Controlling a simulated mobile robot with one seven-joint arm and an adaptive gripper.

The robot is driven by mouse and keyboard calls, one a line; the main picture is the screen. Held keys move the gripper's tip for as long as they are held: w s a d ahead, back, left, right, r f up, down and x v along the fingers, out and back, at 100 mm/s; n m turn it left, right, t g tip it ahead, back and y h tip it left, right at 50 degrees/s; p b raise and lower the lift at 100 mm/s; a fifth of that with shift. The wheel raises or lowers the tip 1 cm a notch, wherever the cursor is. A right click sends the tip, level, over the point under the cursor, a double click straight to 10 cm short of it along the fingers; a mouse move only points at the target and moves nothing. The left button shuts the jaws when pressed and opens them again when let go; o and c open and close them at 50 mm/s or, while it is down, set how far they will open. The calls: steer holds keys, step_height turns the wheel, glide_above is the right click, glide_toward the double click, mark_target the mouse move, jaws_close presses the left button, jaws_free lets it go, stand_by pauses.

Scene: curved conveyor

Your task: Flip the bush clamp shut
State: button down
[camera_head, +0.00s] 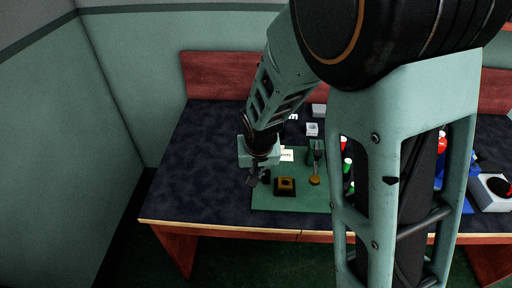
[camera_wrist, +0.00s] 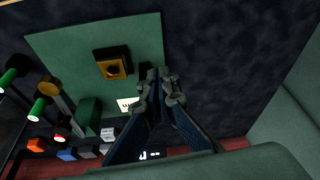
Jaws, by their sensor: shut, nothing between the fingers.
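A green board (camera_head: 262,203) lies on the dark table and shows in the wrist view (camera_wrist: 60,45). On it stands a yellow-and-black block with a round hole (camera_head: 285,186), also in the wrist view (camera_wrist: 113,68). To its right is a gold disc (camera_head: 315,181) at the end of a grey arm; the wrist view shows the disc too (camera_wrist: 49,85). I cannot tell for certain which part is the bush clamp. My gripper (camera_head: 256,180) is shut and empty, left of the block near the board's left edge. Its fingertips (camera_wrist: 168,74) show close together in the wrist view, beside a small dark piece.
Green and red-capped cylinders (camera_head: 347,166) stand right of the board, partly behind my arm. Small grey blocks (camera_head: 312,129) are at the back. A grey-white box (camera_head: 492,191) is at the far right. The table's left side (camera_head: 195,170) is clear.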

steer(key=w+f, duration=0.5)
steer(key=shift+w+a+f+p, duration=0.35)
